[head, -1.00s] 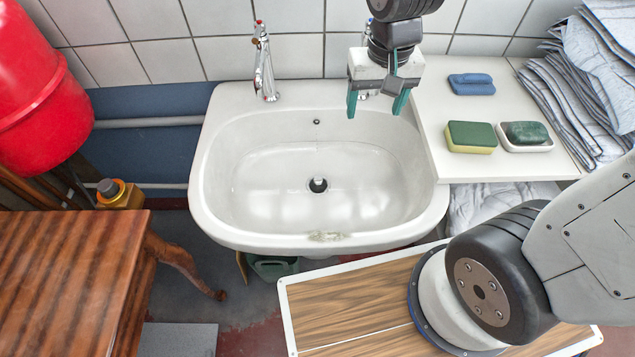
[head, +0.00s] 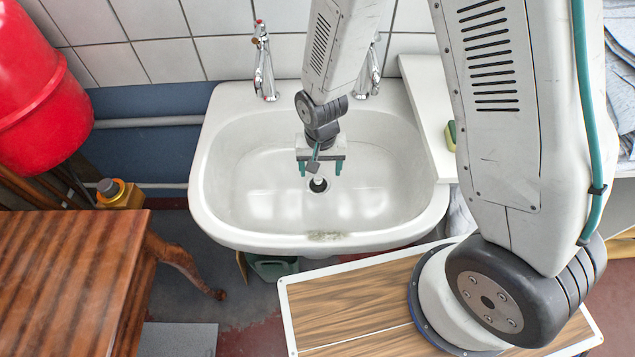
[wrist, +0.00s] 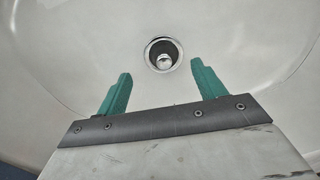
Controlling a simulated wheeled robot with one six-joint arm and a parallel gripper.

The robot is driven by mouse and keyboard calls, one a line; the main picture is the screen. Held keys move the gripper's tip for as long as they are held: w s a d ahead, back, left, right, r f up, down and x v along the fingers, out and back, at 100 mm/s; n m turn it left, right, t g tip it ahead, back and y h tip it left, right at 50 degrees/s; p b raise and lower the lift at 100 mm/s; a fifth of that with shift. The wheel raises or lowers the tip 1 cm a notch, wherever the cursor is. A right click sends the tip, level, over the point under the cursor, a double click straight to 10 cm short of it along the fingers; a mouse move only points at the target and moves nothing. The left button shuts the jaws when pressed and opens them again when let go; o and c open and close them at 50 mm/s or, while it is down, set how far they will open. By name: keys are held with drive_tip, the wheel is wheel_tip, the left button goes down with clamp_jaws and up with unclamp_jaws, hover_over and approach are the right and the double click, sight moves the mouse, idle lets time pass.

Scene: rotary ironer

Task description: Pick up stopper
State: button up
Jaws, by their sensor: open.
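The stopper (head: 318,186) is a small dark plug with a paler knob, seated in the drain at the bottom of the white sink (head: 230,200). In the wrist view the stopper (wrist: 163,60) shows inside a shiny drain ring, just beyond the fingertips and between their lines. My gripper (head: 321,170) has teal fingers, spread apart and empty, and hangs inside the basin above the drain. Its fingers also show in the wrist view (wrist: 160,72). The exact height above the stopper is hard to tell.
Two chrome taps (head: 263,70) stand at the sink's back rim. A white shelf (head: 425,105) adjoins the sink's right side, partly hidden by my arm, with a green-and-yellow sponge (head: 450,136). A wooden table (head: 70,270) stands at the left. The basin is otherwise empty.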

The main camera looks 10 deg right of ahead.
sight(318, 179)
drive_tip(key=shift+w+a+f, duration=0.1)
drive_tip(key=shift+w+f, duration=0.1)
drive_tip(key=shift+f, duration=1.35)
drive_tip(key=shift+w+a+f, duration=0.1)
drive_tip(key=shift+w+f, duration=0.05)
drive_tip(key=shift+f, duration=1.35)
drive_tip(key=c, duration=1.1)
